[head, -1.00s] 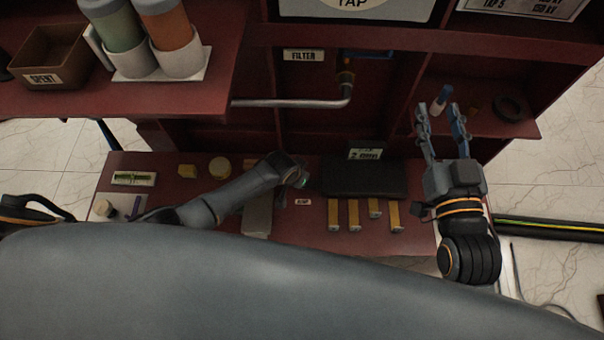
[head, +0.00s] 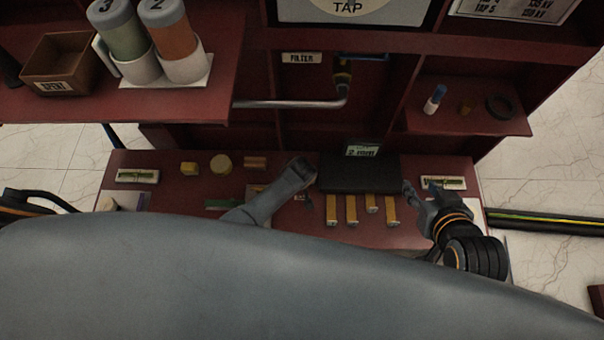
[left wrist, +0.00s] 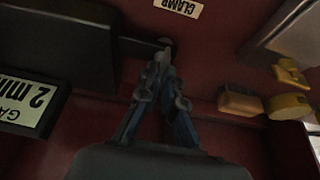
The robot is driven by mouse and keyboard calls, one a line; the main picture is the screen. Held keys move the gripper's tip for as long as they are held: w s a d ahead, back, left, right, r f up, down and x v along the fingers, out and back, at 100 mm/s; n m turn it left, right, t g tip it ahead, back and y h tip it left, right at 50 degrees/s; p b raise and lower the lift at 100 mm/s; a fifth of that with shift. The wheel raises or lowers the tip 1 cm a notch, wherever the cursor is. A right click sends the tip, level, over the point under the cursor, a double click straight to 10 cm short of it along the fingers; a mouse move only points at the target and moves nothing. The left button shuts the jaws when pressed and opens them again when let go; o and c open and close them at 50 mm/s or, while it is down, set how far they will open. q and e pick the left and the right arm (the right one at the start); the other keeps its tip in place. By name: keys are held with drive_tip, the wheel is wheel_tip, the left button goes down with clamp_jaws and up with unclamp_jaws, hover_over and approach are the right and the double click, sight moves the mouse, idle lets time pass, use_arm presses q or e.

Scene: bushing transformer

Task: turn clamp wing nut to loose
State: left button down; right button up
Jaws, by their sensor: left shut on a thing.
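In the left wrist view, the CLAMP label (left wrist: 178,8) is at the top on the red panel. Just below it is a small dark part (left wrist: 166,42), which looks like the clamp wing nut; its shape is mostly hidden. My left gripper (left wrist: 166,68) has its fingers drawn together at this part and is shut on it. In the head view, my left arm reaches over the red bench and its gripper is hidden. My right gripper (head: 421,187) is open and empty over the right end of the bench.
A dark block (head: 358,175) lies mid-bench behind several yellow-brown bars (head: 351,210). The GAS label (left wrist: 28,105) and yellow parts (left wrist: 288,106) flank my left gripper. A pipe (head: 290,104) crosses above. A shelf with bottles (head: 172,45) overhangs at left.

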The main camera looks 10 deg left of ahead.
use_arm(q)
drive_tip(key=shift+s+d+f+n, duration=0.1)
drive_tip(key=shift+n, duration=0.2)
drive_tip(key=c, duration=1.5)
unclamp_jaws()
drive_tip(key=v, duration=1.2)
